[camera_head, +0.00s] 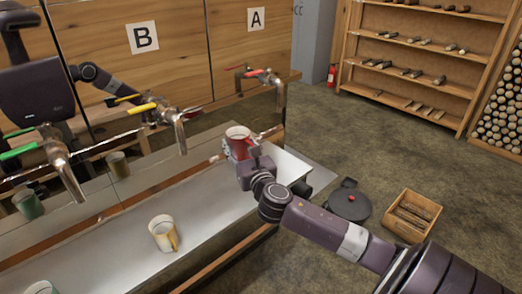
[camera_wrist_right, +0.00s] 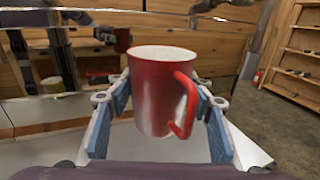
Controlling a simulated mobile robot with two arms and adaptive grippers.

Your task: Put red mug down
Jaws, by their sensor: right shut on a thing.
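The red mug (camera_head: 238,133) is upright at the far end of the metal counter (camera_head: 205,197), below the red-handled tap (camera_head: 268,78). My right gripper (camera_head: 241,157) is shut around its sides. In the right wrist view the red mug (camera_wrist_right: 160,95) sits between the blue-padded fingers of my right gripper (camera_wrist_right: 160,122), with its handle toward the right finger. Its opening faces up and its inside looks pale. The mug's base is low over the counter; I cannot tell whether it touches. My left gripper is not in view.
A cream mug with a yellow handle (camera_head: 162,234) stands nearer on the counter. Another mug (camera_head: 42,288) is cut off at the bottom left. Yellow (camera_head: 170,112) and green-handled (camera_head: 50,150) taps overhang the back. The shiny panel behind reflects mugs and me. A wooden crate (camera_head: 411,215) lies on the floor.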

